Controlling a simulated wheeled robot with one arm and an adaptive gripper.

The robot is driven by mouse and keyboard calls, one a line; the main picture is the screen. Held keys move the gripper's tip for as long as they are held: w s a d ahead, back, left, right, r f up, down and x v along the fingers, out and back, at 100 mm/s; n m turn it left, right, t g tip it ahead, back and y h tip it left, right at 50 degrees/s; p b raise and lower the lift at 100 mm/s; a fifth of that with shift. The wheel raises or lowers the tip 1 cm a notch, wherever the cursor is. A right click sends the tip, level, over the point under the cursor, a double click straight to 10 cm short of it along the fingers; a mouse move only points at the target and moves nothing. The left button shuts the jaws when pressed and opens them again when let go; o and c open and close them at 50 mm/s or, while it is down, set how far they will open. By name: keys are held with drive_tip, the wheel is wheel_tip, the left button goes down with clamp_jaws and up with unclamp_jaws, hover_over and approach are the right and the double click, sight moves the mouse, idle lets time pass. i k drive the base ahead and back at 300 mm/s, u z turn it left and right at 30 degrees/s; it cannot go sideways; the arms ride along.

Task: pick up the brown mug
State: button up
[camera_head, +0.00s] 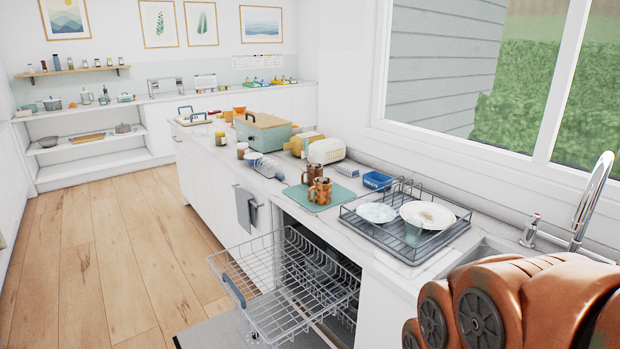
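A brown mug (320,191) stands upright on a teal mat (299,197) on the white counter, in the middle of the view. A second, similar brown mug (312,171) stands just behind it; the two overlap in the picture, and I cannot tell if they touch. Both have patterned, amber-brown sides. My orange-brown arm fills the lower right corner, apart from the mugs. My gripper is not in view.
A dark wire dish rack (452,233) with plates stands right of the mat. A blue container (377,180) sits behind the mat. Below the counter, the dishwasher is open with its wire rack (265,310) pulled out. Sink and tap (590,200) are at right. Wooden floor at left is clear.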

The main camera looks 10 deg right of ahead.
sight(313, 170)
drive_tip(key=u, duration=0.4)
drive_tip(key=k, duration=1)
drive_tip(key=u, duration=0.95)
drive_tip(key=i, duration=3.75)
drive_tip(key=z, duration=0.45)
drive_tip(key=i, duration=1.65)
drive_tip(key=z, duration=1.55)
drive_tip(key=i, duration=0.9)
drive_tip(key=z, duration=1.4)
drive_tip(key=i, duration=0.55)
drive_tip(key=z, duration=0.2)
